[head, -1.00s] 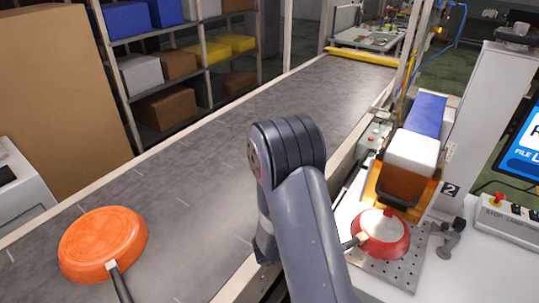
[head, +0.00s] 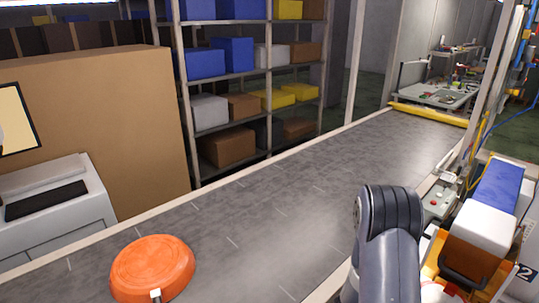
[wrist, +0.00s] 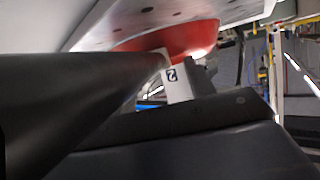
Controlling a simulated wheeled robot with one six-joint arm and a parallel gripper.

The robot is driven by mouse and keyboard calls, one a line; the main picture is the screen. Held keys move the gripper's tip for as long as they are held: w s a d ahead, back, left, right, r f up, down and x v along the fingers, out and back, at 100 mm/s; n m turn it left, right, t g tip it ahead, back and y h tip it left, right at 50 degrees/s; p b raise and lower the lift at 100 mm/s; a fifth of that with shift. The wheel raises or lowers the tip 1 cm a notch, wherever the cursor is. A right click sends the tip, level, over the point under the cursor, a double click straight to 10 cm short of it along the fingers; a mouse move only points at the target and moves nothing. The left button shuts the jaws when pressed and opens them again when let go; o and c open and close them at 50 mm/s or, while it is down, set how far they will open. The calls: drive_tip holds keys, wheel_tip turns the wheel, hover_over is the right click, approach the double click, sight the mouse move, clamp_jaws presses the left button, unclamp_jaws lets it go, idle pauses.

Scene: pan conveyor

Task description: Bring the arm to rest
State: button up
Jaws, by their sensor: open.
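My arm (head: 387,235) rises at the lower right of the head view, bent at a dark joint. My gripper is out of sight there. In the wrist view my gripper (wrist: 195,125) shows as dark parts across the lower half, and it is open. A red pan (wrist: 185,38) is at the top of the wrist view, against a pale plate with holes (wrist: 245,8). Its black handle (wrist: 75,95) stretches large across the left, close to the camera. I cannot tell whether the gripper touches the handle.
An orange pan (head: 152,268) lies upside down on the grey conveyor (head: 270,215), at the lower left. A machine with a blue and white top (head: 485,222) stands right of my arm. Shelves with boxes (head: 270,70) and a large brown panel (head: 100,120) stand behind the belt.

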drive_tip(key=shift+d+f, duration=0.15)
drive_tip(key=shift+d, duration=0.2)
drive_tip(key=shift+a, duration=0.15)
